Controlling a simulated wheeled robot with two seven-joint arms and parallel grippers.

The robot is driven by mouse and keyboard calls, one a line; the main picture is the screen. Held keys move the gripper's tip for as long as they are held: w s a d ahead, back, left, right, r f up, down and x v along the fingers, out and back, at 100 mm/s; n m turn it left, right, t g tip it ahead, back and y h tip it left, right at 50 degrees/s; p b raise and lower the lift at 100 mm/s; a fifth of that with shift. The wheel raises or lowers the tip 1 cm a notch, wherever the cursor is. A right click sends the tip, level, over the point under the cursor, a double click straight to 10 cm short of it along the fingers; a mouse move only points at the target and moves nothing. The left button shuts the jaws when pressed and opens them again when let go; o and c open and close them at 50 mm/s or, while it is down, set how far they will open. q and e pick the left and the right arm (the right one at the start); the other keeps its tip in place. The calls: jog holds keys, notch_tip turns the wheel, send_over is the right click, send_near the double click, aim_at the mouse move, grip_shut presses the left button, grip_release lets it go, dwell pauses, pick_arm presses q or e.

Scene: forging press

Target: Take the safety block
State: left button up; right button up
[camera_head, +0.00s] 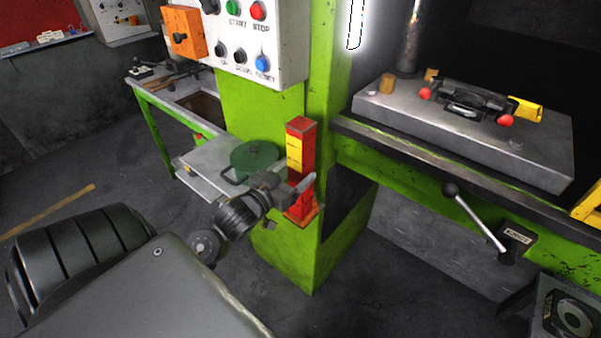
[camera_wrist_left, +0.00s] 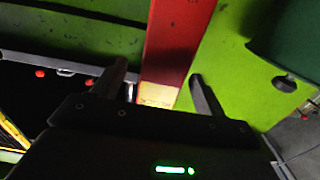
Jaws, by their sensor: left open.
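The safety block (camera_head: 301,148) is a red upright post with a yellow label on its side. It stands at the corner of the green press frame, in an orange-red holder (camera_head: 301,216) at its foot. My left gripper (camera_head: 291,188) is at the lower part of the block, with its fingers open. In the left wrist view the red block (camera_wrist_left: 176,45) lies between and beyond the two spread fingers of the gripper (camera_wrist_left: 157,86). I cannot tell whether a finger touches it. My right gripper is in neither view.
A green round pot (camera_head: 254,160) sits on a grey shelf (camera_head: 200,168) just left of the block. A control panel (camera_head: 243,40) is above. The press bed (camera_head: 470,135), with a red-knobbed tool (camera_head: 465,103), and a lever (camera_head: 475,218) are to the right.

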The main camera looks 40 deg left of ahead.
pick_arm(q)
jog(key=shift+w+r, duration=0.1)
jog(key=shift+w, duration=0.05)
jog(key=w+p, duration=0.1)
jog(key=w, duration=0.1)
jog(key=w+p, duration=0.1)
jog(key=w, duration=0.2)
jog(key=shift+a, duration=0.2)
jog(key=shift+s, duration=0.1)
jog(key=shift+c, duration=0.6)
grip_shut()
